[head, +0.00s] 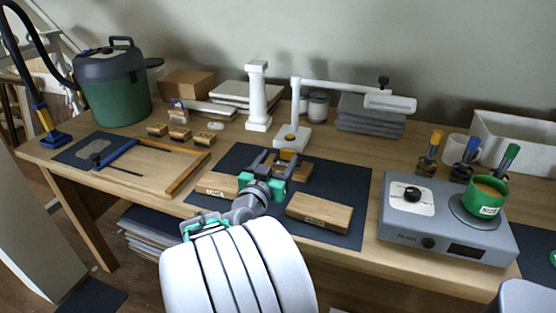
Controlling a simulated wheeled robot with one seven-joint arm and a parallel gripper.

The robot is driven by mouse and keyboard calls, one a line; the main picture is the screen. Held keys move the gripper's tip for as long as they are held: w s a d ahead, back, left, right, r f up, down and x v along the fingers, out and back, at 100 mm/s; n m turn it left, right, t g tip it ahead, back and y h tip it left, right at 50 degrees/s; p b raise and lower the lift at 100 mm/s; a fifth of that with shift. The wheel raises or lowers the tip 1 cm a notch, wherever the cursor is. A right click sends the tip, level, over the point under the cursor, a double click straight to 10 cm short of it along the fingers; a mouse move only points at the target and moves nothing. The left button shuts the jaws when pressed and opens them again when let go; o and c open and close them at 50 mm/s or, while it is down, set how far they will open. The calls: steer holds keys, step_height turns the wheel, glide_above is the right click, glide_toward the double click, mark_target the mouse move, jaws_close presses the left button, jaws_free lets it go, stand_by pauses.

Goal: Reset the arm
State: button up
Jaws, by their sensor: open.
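My gripper (277,160) is open above the dark mat (354,185) in the middle of the table, with its fingers pointing away from me. A wooden block (297,170) lies just beyond and partly behind the fingers. I cannot tell whether the fingers touch it. My white and grey arm reaches up from the bottom of the head view to the gripper. It hides part of the mat and the table's front edge.
Wooden blocks lie left (217,184) and right (320,211) of my gripper. A white lamp-like stand (293,137) and a white column (257,97) rise behind. A grey hotplate (445,235) with a green pot (484,200) stands right; a wooden frame (187,175) lies left.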

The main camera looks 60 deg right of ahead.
steer(key=w+a+n+y+p, duration=0.1)
steer(key=w+a+y+p, duration=0.1)
steer(key=w+a, duration=0.1)
steer(key=w+a+t+y+p, duration=0.1)
steer(key=w+a+p, duration=0.1)
steer(key=w+a, duration=0.1)
steer(key=w+a+n+t+y+p, duration=0.1)
steer(key=w+a+y+p, duration=0.1)
steer(key=w, duration=0.1)
steer(key=shift+a+n+y, duration=0.3)
steer(key=shift+a, duration=0.1)
steer(key=w+a+n+t+y+p, duration=0.1)
steer(key=w+a+n+y+p, duration=0.15)
steer(key=a, duration=0.45)
steer(key=w+a+n+y+p, duration=0.1)
steer(key=w+a+n+y, duration=0.15)
steer(key=a, duration=0.45)
steer(key=s+a+r+n+g+y+p, duration=0.1)
steer(key=s+a+n+y+p, duration=0.1)
steer(key=a, duration=0.8)
steer(key=s+a+r+n+g+y+p, duration=0.1)
steer(key=a+n+y, duration=0.4)
steer(key=a, duration=0.5)
steer(key=shift+s+a+r+n+p, duration=0.3)
steer(key=shift+s+n+p, duration=0.2)
steer(key=shift+s+p, duration=0.5)
steer(key=shift+s, duration=0.15)
